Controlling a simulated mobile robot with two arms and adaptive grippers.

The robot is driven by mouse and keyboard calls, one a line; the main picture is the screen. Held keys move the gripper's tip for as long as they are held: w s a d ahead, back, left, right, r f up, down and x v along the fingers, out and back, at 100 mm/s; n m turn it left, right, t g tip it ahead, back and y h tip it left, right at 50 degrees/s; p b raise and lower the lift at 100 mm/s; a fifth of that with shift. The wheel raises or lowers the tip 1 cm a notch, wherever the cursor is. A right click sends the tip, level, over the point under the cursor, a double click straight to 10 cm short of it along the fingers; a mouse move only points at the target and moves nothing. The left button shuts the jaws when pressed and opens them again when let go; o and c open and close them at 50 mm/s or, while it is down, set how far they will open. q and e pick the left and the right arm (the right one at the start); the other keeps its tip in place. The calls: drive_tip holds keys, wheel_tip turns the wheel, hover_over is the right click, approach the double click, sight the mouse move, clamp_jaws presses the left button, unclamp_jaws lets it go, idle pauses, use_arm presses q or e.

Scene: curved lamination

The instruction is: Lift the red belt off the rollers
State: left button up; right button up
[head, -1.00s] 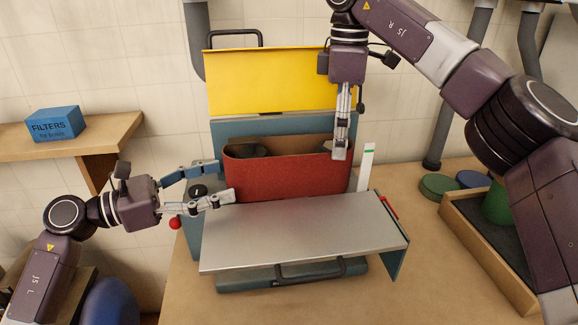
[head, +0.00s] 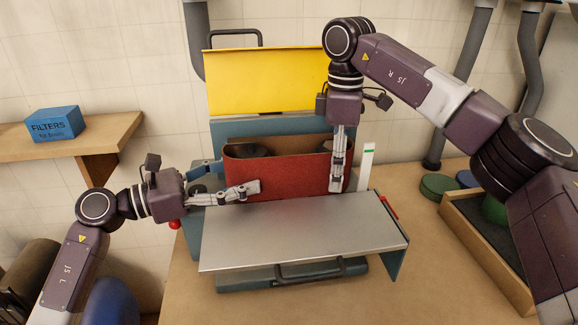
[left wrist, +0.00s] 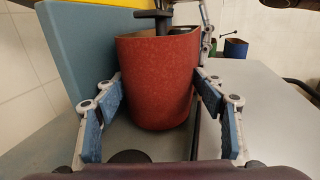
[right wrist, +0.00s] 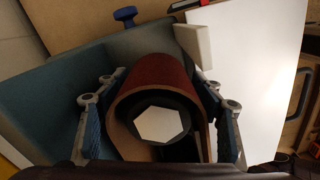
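The red belt (head: 290,175) is an upright loop around dark rollers (head: 250,150) in the blue-grey machine. My left gripper (head: 234,178) straddles its left end, with one finger in front and the other partly hidden behind. In the left wrist view the belt (left wrist: 158,85) lies between the two spread fingers, with narrow gaps visible. My right gripper (head: 338,170) points down over the right end. One finger lies in front of the belt; the other is hidden there. The right wrist view shows the belt (right wrist: 150,72) and a hexagon-centred roller end (right wrist: 160,124) between open fingers.
A raised yellow cover (head: 265,80) stands behind the belt, and a flat metal plate (head: 300,232) lies in front. A white upright strip (head: 367,165) stands close right of the belt. A tray (head: 475,240) is at the right; a blue filters box (head: 55,124) sits on the left shelf.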

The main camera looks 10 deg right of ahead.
sight(224, 158)
use_arm(q)
drive_tip(key=c, duration=0.5)
use_arm(e)
drive_tip(key=c, duration=0.4)
use_arm(q)
drive_tip(key=shift+o, duration=0.2)
use_arm(e)
drive_tip(key=shift+r, duration=0.1)
